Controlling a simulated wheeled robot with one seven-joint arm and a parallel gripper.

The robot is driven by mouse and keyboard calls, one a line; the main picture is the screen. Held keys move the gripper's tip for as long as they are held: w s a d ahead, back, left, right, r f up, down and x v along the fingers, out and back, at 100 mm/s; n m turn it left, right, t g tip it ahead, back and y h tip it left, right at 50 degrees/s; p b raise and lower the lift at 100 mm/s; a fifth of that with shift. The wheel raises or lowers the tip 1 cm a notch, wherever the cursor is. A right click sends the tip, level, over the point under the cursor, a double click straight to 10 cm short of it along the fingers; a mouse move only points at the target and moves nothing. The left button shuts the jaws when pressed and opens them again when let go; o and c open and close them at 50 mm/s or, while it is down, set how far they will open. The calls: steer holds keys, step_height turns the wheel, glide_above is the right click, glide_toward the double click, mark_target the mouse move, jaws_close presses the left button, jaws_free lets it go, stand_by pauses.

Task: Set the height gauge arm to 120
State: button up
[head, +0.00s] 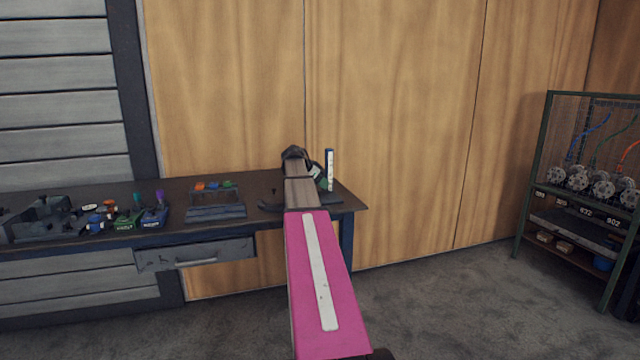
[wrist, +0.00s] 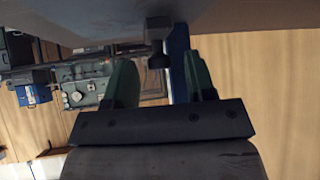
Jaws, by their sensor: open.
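The height gauge (head: 330,168) stands upright near the right end of the workbench, with a white scale strip on its dark column. Its markings are too small to read, so the arm height cannot be told. My gripper (head: 318,180) is beside the gauge's left side, mostly hidden behind my own arm in the head view. In the wrist view, my gripper (wrist: 160,80) has its two green fingers apart. A small dark knob-like part (wrist: 158,58) and a dark blue upright (wrist: 179,60) show between or beyond the fingers; contact cannot be told.
The workbench (head: 258,190) carries a grey tray (head: 215,205) with small coloured pieces and several blue and green items further left. A drawer (head: 195,254) hangs below. A caged rack (head: 585,190) stands at far right. The floor between is clear.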

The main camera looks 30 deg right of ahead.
mark_target(320, 190)
jaws_close()
step_height(320, 190, up, 12)
stand_by(0.5)
steer(key=shift+f, duration=0.1)
jaws_free()
steer(key=v, duration=1)
steer(key=shift+a+r, duration=0.25)
steer(key=shift+a, duration=0.05)
